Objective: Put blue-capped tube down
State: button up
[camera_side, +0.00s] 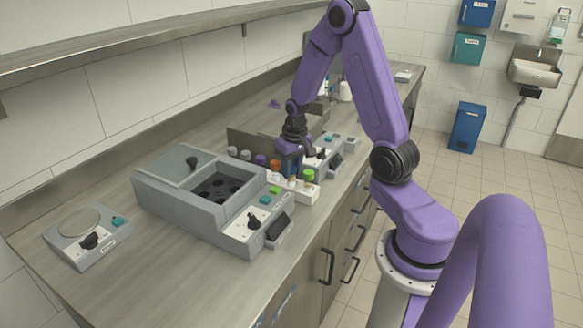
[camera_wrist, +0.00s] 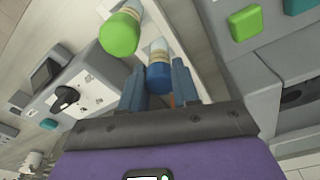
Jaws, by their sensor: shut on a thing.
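My gripper (camera_side: 290,162) is low over the tube rack on the bench in the side view. In the wrist view, my gripper (camera_wrist: 158,88) has its two fingers on either side of the blue-capped tube (camera_wrist: 159,77) and is shut on it. The green-capped tube (camera_wrist: 119,34) is right beside it in the wrist view and also shows at the rack's front end in the side view (camera_side: 308,176). The white rack (camera_side: 309,193) is partly hidden by my gripper and the tubes. I cannot tell whether the blue-capped tube's lower end is seated in the rack.
A grey centrifuge-like machine (camera_side: 180,205) with an open well stands left of the rack. Another device (camera_side: 330,152) stands just behind the rack to the right. A small plate device (camera_side: 87,236) sits at the front left.

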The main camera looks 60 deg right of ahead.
jog(key=shift+f, duration=0.1)
jog(key=o, duration=1)
jog(key=shift+o, duration=0.2)
notch_tip(320, 180, up, 12)
jog(key=s, duration=0.1)
jog(key=s+a+n, duration=0.2)
jog(key=a+n, duration=0.3)
jog(key=a, duration=0.6)
jog(key=s+a+n, duration=0.6)
jog(key=s+a, duration=0.1)
jog(key=s, duration=0.3)
jog(key=s+a+n+g+y, duration=0.1)
jog(key=s+a+n, duration=0.5)
jog(key=s, duration=0.4)
jog(key=shift+a+r, duration=0.4)
jog(key=shift+r, duration=0.05)
jog(key=shift+w, duration=0.1)
